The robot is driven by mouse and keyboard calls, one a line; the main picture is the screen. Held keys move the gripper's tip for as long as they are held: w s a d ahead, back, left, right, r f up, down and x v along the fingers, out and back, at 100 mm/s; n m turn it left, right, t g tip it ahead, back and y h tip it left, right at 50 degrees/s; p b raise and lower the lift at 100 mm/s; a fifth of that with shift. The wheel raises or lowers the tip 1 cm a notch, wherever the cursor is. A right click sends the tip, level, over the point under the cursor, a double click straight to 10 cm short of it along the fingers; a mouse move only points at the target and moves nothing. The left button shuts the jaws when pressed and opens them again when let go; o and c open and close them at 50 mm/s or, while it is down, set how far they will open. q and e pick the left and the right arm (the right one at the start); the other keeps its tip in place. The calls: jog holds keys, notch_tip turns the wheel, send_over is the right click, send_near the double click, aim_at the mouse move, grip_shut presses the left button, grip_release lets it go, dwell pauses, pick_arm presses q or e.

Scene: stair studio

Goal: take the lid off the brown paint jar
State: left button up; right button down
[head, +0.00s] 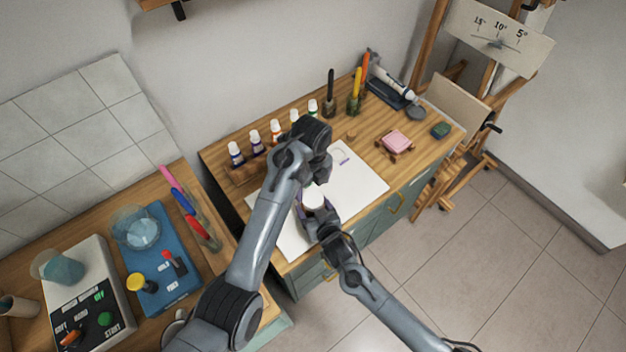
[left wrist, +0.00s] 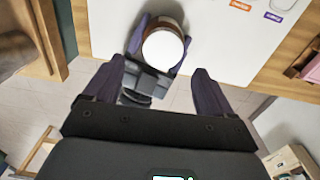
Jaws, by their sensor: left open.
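The paint jar with a round white lid (head: 313,199) is above the white sheet near the table's front edge. In the left wrist view its brown body (left wrist: 161,20) shows behind the white lid (left wrist: 162,49). My right gripper (head: 317,218) has its dark purple fingers on both sides of the jar, shut on it. My left gripper (head: 320,172) is over the jar. In the left wrist view its two fingers (left wrist: 159,68) are apart, open and empty, with the lid ahead between them. The lid is on the jar.
Several white-capped paint bottles (head: 256,143) stand along the back left of the table. A pink sponge (head: 397,141) and brush holders (head: 354,104) are farther right. A side bench with a blue tray (head: 158,262) is at left.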

aim_at(313, 198)
pick_arm(q)
jog(key=shift+d+r, duration=0.15)
jog(key=shift+r, duration=0.05)
jog(key=shift+d+f, duration=0.1)
jog(key=shift+f, duration=3.5)
jog(key=c, duration=1.1)
jog(key=n, duration=0.6)
jog(key=shift+n, duration=0.3)
jog(key=shift+w, duration=0.1)
